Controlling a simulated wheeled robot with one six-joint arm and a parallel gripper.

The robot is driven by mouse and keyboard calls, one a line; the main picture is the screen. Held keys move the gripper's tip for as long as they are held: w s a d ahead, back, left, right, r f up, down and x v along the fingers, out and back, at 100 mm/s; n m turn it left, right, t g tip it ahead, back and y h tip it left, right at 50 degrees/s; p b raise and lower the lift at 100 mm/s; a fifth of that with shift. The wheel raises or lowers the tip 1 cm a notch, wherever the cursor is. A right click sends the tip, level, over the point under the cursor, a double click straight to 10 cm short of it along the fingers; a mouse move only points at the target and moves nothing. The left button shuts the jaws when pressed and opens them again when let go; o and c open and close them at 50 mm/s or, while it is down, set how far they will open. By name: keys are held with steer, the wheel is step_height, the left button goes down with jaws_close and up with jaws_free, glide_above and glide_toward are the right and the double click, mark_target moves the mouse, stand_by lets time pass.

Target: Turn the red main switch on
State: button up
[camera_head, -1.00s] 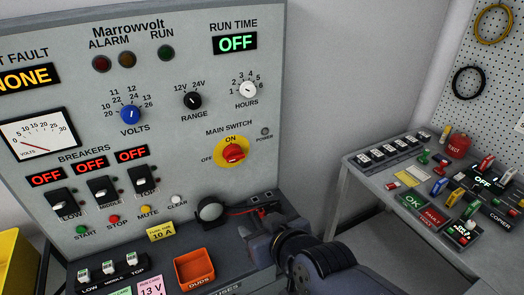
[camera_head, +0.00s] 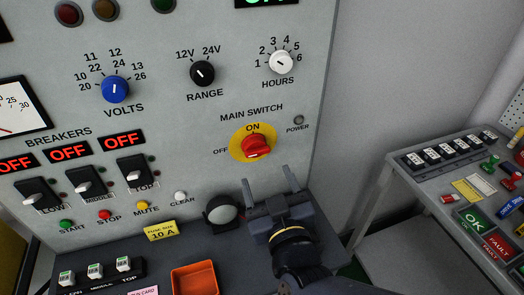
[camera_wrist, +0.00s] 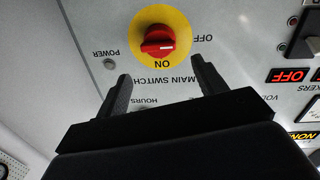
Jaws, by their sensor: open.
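The red main switch (camera_head: 256,147) is a knob on a round yellow plate (camera_head: 236,150) on the grey panel, with ON above and OFF at its left. Its grip bar lies roughly level, in line with the OFF label. It also shows in the wrist view (camera_wrist: 158,41), upside down. My gripper (camera_head: 269,181) is open and empty, below the switch in the head view and apart from it. In the wrist view my gripper (camera_wrist: 161,70) has its two fingers spread, with the switch beyond and between them. The power lamp (camera_head: 299,120) looks grey and unlit.
An hours knob (camera_head: 281,62), a black range knob (camera_head: 202,73) and a blue volts knob (camera_head: 115,89) sit above. Breaker levers (camera_head: 85,184) and small buttons are to the left. A round grey-faced part (camera_head: 222,213) stands left of my gripper. A side bench (camera_head: 425,170) is at right.

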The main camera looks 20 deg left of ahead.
mark_target(257, 153)
steer(key=p+x, duration=0.1)
steer(key=x, duration=0.8)
steer(key=shift+d, duration=0.1)
steer(key=shift+c, duration=0.2)
steer(key=c, duration=0.8)
